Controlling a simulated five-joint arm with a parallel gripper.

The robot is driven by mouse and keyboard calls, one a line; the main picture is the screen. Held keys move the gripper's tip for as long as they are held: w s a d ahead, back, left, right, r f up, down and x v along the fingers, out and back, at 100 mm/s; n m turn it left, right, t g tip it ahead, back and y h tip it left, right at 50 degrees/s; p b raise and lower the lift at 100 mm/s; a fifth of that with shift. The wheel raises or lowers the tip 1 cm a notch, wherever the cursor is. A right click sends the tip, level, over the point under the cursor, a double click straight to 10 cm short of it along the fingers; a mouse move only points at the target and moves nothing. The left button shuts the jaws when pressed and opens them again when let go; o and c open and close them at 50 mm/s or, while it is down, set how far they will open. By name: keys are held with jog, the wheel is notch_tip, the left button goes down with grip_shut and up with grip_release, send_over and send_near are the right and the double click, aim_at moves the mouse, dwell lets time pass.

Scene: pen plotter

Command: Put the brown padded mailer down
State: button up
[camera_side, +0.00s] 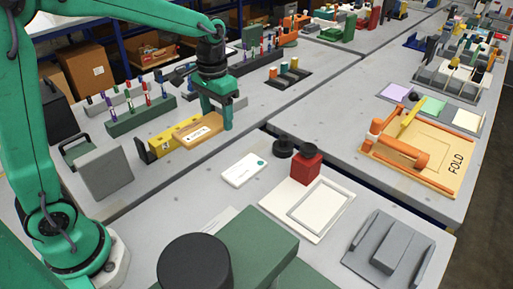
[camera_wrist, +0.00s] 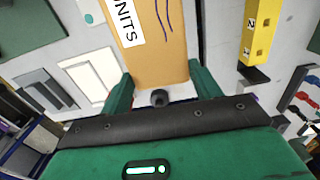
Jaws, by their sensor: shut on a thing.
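The brown padded mailer (camera_side: 201,130) is in my gripper (camera_side: 216,114) in the side view, beside a yellow block. It carries a white label with dark print, part of which reads "NITS" in the wrist view. There the mailer (camera_wrist: 172,62) extends up and out of the top of the picture from between the two green fingers of my gripper (camera_wrist: 157,92), which are shut on it. Whether its underside touches the bench I cannot tell.
The yellow numbered block (camera_side: 163,146) stands close to the mailer's left. A green rack of pens (camera_side: 142,117) is behind. A white card (camera_side: 243,170), a red block (camera_side: 306,168) and a white framed tray (camera_side: 275,201) are in front. Bare grey bench (camera_side: 150,195) lies nearer the camera.

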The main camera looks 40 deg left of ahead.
jog(key=s+d+m, duration=1.3)
jog(key=s+d, duration=0.7)
jog(key=s, duration=0.1)
jog(key=shift+s+d+f, duration=0.15)
jog(key=shift+s+f, duration=0.2)
jog(key=shift+s, duration=0.05)
jog(key=shift+f, duration=0.1)
notch_tip(320, 180, down, 14)
jog(key=shift+r, duration=0.2)
jog(key=shift+f, duration=2.1)
jog(key=shift+f, duration=0.15)
